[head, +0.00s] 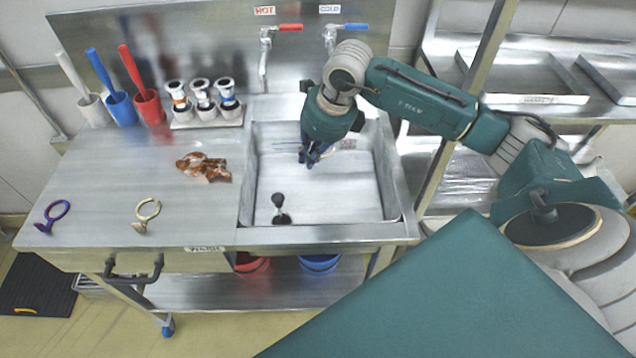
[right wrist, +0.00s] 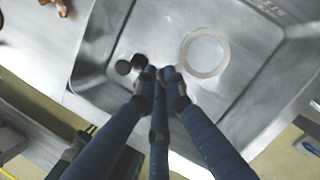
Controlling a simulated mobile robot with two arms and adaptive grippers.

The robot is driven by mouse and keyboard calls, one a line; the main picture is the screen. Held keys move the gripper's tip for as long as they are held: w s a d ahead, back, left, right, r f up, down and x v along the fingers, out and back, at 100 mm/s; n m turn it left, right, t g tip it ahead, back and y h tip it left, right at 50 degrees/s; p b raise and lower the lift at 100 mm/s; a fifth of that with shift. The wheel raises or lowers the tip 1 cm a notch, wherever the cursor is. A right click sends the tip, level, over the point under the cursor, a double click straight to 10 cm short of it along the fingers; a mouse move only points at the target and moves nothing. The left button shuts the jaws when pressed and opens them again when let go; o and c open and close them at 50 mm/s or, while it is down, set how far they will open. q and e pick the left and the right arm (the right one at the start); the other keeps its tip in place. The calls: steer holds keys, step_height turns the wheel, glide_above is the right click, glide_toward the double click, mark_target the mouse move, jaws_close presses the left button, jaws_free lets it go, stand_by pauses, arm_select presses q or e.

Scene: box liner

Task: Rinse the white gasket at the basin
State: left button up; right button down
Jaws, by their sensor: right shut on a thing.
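In the right wrist view, the white gasket (right wrist: 205,53) is a pale ring over the basin floor, with its near-left edge at my fingertips. My right gripper (right wrist: 160,73) is shut on it. In the head view my right gripper (head: 308,160) points down inside the steel basin (head: 330,205), below the taps; I cannot make out the ring there. The hot tap (head: 266,45) has a red lever and the cold tap (head: 332,38) a blue one. No water stream shows. My left gripper is not in view.
A black drain piece (head: 280,205) stands in the basin.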

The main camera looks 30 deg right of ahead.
step_height(320, 180, up, 4)
steer(key=shift+p, duration=1)
